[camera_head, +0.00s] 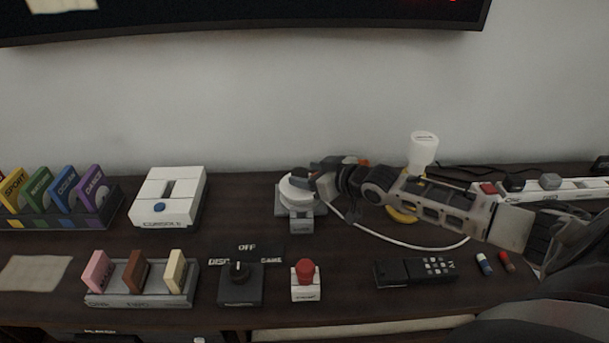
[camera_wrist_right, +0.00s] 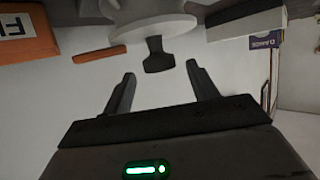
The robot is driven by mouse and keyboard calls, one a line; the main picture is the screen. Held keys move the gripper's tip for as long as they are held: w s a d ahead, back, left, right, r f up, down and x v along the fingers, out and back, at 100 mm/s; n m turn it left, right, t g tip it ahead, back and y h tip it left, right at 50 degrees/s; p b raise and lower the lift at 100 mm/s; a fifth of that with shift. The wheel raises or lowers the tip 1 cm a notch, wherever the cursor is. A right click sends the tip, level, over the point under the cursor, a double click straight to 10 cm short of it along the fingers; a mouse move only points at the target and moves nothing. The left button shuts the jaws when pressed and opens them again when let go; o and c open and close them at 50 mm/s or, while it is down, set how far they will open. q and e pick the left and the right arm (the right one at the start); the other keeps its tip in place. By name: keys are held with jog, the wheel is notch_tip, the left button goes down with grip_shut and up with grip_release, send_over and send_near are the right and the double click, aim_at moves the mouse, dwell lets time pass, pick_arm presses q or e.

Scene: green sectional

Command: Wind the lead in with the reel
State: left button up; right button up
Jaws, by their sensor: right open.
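The reel (camera_head: 298,197) is a white round drum on a grey base, in the middle of the shelf. In the wrist view its white disc (camera_wrist_right: 140,28) shows at the top, with a dark knob (camera_wrist_right: 158,57) on it. The white lead (camera_head: 400,244) runs from beside the reel in a loose curve to the right. My right gripper (camera_head: 306,173) reaches in from the right, over the reel. In the wrist view its two fingers (camera_wrist_right: 161,69) are open and empty, with the knob close to the gap between their tips. My left gripper is out of view.
A white console (camera_head: 168,198) stands left of the reel. A dial box (camera_head: 240,284), a red button (camera_head: 305,280) and a black remote (camera_head: 415,270) lie along the front. A white bottle (camera_head: 423,152) and a power strip (camera_head: 560,190) are to the right. The wall is close behind.

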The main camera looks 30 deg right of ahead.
jog(key=shift+x, duration=0.9)
grip_shut()
jog(key=shift+a, duration=0.1)
